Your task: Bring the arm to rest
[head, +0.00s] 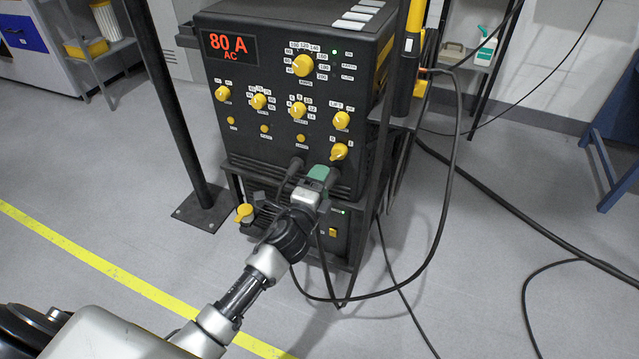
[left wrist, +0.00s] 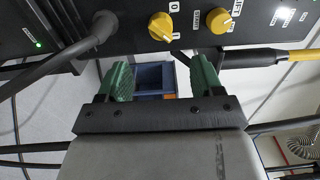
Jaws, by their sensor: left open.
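My left arm reaches in from the lower left in the head view, with its left gripper (head: 318,178) in front of the lower face of a black welding machine (head: 235,105). In the left wrist view the left gripper (left wrist: 160,80) is open, its two green fingers apart with nothing between them. A yellow knob marked 0 (head: 339,151) is just above the fingers in the head view; a yellow knob (left wrist: 162,27) also shows beyond the fingers in the left wrist view, apart from them. The red display (head: 229,45) reads 80 A AC. My right gripper is not in view.
Black cables (head: 440,215) hang at the machine's right and run over the floor. A dark post (head: 170,100) on a base plate stands left of the machine. A yellow floor line (head: 110,270) crosses the left side. Grey floor (head: 90,190) is clear there.

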